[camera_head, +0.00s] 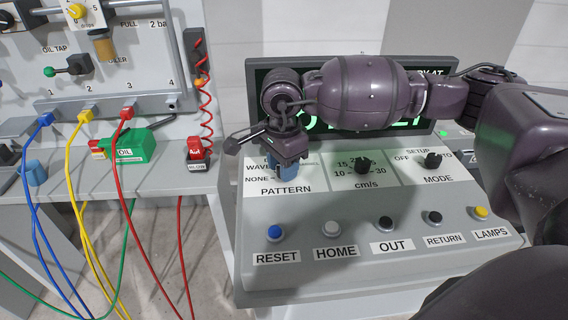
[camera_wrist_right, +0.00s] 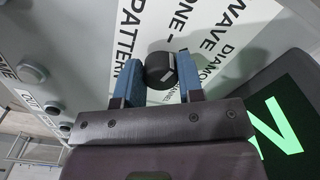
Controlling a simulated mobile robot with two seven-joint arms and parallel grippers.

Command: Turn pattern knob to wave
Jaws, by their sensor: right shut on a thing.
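The pattern knob (camera_wrist_right: 160,67) is a round black knob with a white mark on its face. In the right wrist view it sits between the two blue fingers of my right gripper (camera_wrist_right: 158,80), which is shut on it. The printed words NONE, WAVE and DIAMOND lie around it; I cannot tell for sure which one the mark points to. In the head view my right gripper (camera_head: 284,168) is over the PATTERN part of the grey control panel (camera_head: 385,262) and hides the knob and some of its labels. My left gripper is not in view.
The panel also has a cm/s knob (camera_head: 363,166), a MODE knob (camera_head: 433,160) and a row of buttons, with RESET (camera_head: 274,232) nearest the gripper. A display (camera_head: 440,90) stands behind my arm. Coloured hoses and a green oil block (camera_head: 128,146) are at the left.

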